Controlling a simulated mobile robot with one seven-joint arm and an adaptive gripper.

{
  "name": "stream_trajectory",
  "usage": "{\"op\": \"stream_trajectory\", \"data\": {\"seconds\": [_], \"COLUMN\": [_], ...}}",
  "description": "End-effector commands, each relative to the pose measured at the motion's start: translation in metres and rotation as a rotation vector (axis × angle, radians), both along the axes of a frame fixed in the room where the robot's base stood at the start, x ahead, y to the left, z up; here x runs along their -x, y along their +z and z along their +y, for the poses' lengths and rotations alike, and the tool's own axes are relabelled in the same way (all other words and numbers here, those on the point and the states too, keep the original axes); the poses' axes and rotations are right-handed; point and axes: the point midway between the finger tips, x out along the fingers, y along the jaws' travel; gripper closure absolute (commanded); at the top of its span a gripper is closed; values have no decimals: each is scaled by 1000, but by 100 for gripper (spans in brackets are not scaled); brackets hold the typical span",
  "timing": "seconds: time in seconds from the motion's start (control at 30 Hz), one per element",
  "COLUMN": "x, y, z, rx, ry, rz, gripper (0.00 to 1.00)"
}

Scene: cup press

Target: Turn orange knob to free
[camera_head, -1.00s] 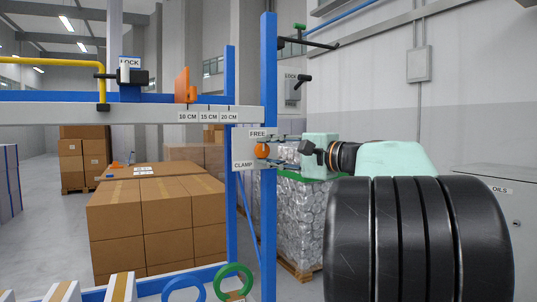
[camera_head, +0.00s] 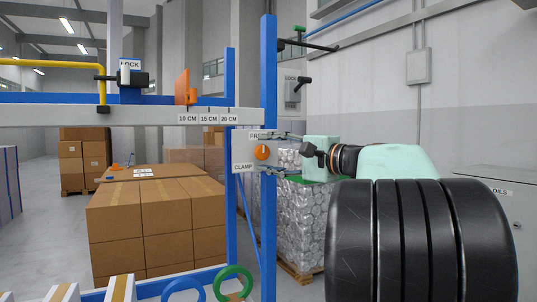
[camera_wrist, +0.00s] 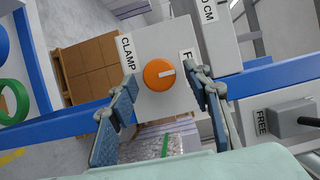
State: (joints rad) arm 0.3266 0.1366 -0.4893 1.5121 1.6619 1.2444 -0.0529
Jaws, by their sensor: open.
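The orange knob (camera_head: 262,153) sits on a light plate (camera_head: 241,152) on the blue post, with a FREE label above it and a CLAMP label below. In the wrist view the knob (camera_wrist: 155,76) is round, with a white mark running from its middle towards the FREE side. My gripper (camera_wrist: 160,83) is open, one finger on the CLAMP side and one on the FREE side of the knob. The FREE-side finger partly hides that label. In the head view my gripper (camera_head: 268,154) has fingers above and below the knob. Contact with the knob cannot be told.
The blue post (camera_head: 269,90) stands right by the plate. A white rail (camera_head: 60,116) with centimetre labels and an orange upright plate (camera_head: 182,86) runs left. Green and blue rings (camera_head: 233,279) are low in front. Cardboard boxes (camera_head: 150,215) stand behind.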

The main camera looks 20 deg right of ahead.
Motion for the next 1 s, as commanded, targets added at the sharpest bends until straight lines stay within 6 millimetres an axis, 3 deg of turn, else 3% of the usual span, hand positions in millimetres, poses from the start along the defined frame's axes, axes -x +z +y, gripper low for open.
{"op": "stream_trajectory", "data": {"seconds": [0.6,1.0], "x": [98,107], "y": [0,-1], "z": [-46,-49], "rx": [0,0], "ry": [-3,0], "rz": [-1,0], "gripper": [55,55]}}
